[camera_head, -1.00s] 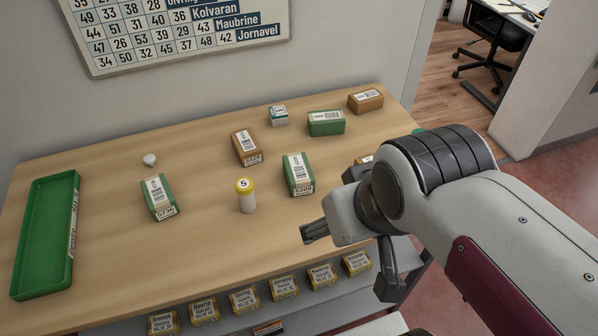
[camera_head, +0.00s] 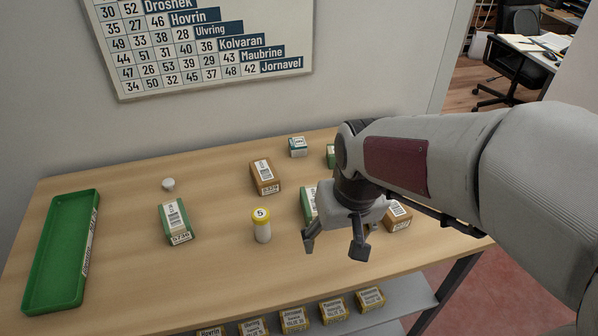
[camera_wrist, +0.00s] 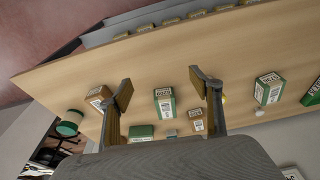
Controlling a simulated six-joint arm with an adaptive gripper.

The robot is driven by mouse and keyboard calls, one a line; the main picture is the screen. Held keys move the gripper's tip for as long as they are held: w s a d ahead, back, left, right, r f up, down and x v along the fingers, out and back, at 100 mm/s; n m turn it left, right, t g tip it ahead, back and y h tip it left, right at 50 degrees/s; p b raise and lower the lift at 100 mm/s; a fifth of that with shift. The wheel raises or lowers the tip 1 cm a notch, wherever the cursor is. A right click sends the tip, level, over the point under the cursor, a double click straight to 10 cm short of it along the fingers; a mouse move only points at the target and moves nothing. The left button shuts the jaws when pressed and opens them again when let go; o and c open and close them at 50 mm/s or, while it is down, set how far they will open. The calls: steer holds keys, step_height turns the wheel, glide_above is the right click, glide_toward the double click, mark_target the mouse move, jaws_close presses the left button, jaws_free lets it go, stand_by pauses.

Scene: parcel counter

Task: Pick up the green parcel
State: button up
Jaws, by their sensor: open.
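Three green parcels with white labels are on the counter. One (camera_head: 174,221) lies at the left, clear of the arm; it also shows at the right of the wrist view (camera_wrist: 268,91). A second (camera_head: 309,203) is partly hidden behind my gripper (camera_head: 335,244); in the wrist view it (camera_wrist: 165,104) appears between my spread fingers (camera_wrist: 161,90). The third (camera_head: 331,155) is at the back, mostly hidden by my arm, and is partly seen in the wrist view (camera_wrist: 141,133). My gripper is open and empty, fingers downward, above the counter's front right part.
A yellow-capped bottle (camera_head: 262,226) stands left of my gripper. Brown parcels (camera_head: 265,176) (camera_head: 397,216), a small teal-and-white box (camera_head: 298,147) and a white knob-like object (camera_head: 168,184) are around. A green tray (camera_head: 62,250) lies at the left. Yellow boxes (camera_head: 292,318) sit on a lower shelf.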

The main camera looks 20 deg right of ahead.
steer(key=shift+t, duration=0.4)
steer(key=w+f, duration=0.1)
steer(key=w, duration=0.2)
steer(key=w+f, duration=0.2)
steer(key=w, duration=0.1)
steer(key=w+d+f, duration=0.1)
steer(key=w+f, duration=0.1)
steer(key=w, duration=0.2)
steer(key=shift+f, duration=0.25)
steer(key=shift+t, duration=0.8)
steer(key=w, duration=0.1)
steer(key=w+r, duration=0.1)
steer(key=w, duration=0.2)
steer(key=shift+w+d+r, duration=0.2)
steer(key=shift+w+r, duration=0.1)
steer(key=shift+w, duration=0.1)
steer(key=shift+f, duration=0.15)
steer(key=shift+x, duration=1.15)
steer(key=shift+d+x, duration=0.15)
steer(key=shift+x, duration=1.15)
steer(key=shift+d+x, duration=0.15)
steer(key=shift+x, duration=1.15)
steer(key=shift+w, duration=0.1)
steer(key=c, duration=1.4)
